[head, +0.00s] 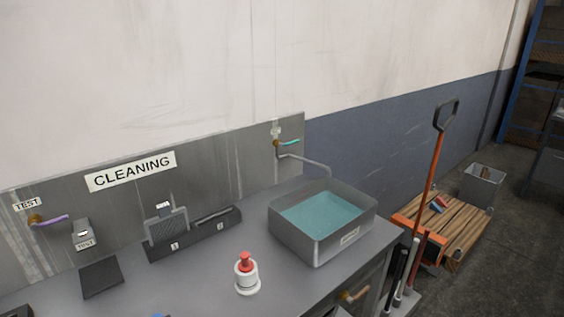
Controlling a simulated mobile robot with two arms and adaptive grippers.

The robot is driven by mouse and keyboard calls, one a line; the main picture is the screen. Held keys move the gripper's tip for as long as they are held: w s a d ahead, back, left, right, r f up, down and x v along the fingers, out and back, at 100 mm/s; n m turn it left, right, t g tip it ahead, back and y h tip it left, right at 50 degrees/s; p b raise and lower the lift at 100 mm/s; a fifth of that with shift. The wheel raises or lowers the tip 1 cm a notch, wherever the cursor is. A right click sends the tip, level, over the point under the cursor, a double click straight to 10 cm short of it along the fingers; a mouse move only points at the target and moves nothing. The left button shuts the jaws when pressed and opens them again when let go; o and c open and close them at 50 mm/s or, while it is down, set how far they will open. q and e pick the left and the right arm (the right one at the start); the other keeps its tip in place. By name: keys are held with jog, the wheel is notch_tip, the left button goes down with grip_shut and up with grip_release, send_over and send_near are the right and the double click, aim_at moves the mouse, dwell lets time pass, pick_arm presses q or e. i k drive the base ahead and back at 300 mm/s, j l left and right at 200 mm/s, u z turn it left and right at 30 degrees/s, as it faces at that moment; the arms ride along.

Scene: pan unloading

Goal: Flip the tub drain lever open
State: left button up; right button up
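A grey metal tub (358,230) stands on the right end of the bench and holds blue-green water (322,214). A small orange-brown lever (355,293) sits on the bench front below the tub; it may be the drain lever, and I cannot tell its exact position. Above the tub, a tap with a teal handle (290,142) is on the metal wall panel, and its thin spout reaches over the tub.
A white bottle with a red top (246,275) stands on the grey bench left of the tub. A purple-handled tap (52,220) is at the far left. Brushes, an orange-handled shovel (433,165), a wooden pallet (465,222) and a grey bin (482,186) stand right of the bench.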

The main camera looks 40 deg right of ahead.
aim_at(360, 294)
jog(key=l+z, duration=0.1)
jog(key=z, duration=1.25)
jog(key=i+l+z, duration=0.2)
jog(key=i+l, duration=0.45)
